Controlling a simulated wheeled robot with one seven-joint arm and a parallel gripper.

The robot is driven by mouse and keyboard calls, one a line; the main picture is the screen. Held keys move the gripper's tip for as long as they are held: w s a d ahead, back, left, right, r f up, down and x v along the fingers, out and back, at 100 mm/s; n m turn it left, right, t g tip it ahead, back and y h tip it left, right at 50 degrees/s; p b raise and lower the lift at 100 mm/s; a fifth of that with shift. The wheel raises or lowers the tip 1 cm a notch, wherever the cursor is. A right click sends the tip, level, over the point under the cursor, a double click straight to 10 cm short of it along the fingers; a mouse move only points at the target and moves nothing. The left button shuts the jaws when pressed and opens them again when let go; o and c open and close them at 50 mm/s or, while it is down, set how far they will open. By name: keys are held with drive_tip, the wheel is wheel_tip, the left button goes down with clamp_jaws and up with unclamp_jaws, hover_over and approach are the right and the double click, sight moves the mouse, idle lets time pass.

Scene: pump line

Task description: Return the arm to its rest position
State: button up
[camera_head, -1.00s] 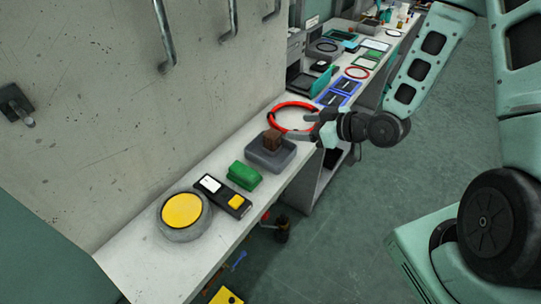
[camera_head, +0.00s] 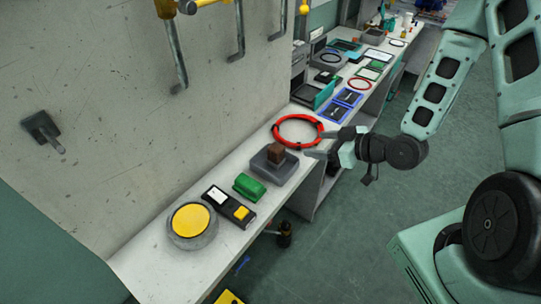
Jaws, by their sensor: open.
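My arm reaches in from the right side of the head view, bent down toward the bench. My gripper (camera_head: 322,145) is open, with its fingers pointing left near the bench's front edge. Nothing shows between the fingers. The fingers are just right of a grey tray (camera_head: 266,177) with a brown block (camera_head: 275,153) in it, and below a red ring (camera_head: 299,131). I cannot tell how high the fingers are above the bench.
The white bench (camera_head: 160,268) runs along the wall. On it are a yellow-topped round device (camera_head: 191,220), a black meter (camera_head: 229,206), a green block (camera_head: 249,187) and blue-framed panels (camera_head: 341,103). Hooks and tools hang on the wall. Open floor (camera_head: 330,255) lies right of the bench.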

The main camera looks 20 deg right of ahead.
drive_tip(key=s+a+r+n+g+h+b, duration=0.1)
drive_tip(key=s+a+r+g+h, duration=0.1)
drive_tip(key=a+g, duration=0.15)
drive_tip(key=s+a+r+n+g+h+b, duration=0.1)
drive_tip(key=s+a+g+h+b, duration=0.15)
drive_tip(key=a, duration=0.25)
drive_tip(key=s+a+r+g+h, duration=0.1)
drive_tip(key=s+a+r+g, duration=0.1)
drive_tip(key=s, duration=0.7)
drive_tip(key=s+a+r+m+g+h+b, duration=0.1)
drive_tip(key=s+a+r+g, duration=0.1)
drive_tip(key=s+a+r, duration=0.2)
drive_tip(key=s+r, duration=0.2)
drive_tip(key=s, duration=0.2)
drive_tip(key=shift+s+r, duration=0.35)
drive_tip(key=shift+s, duration=0.05)
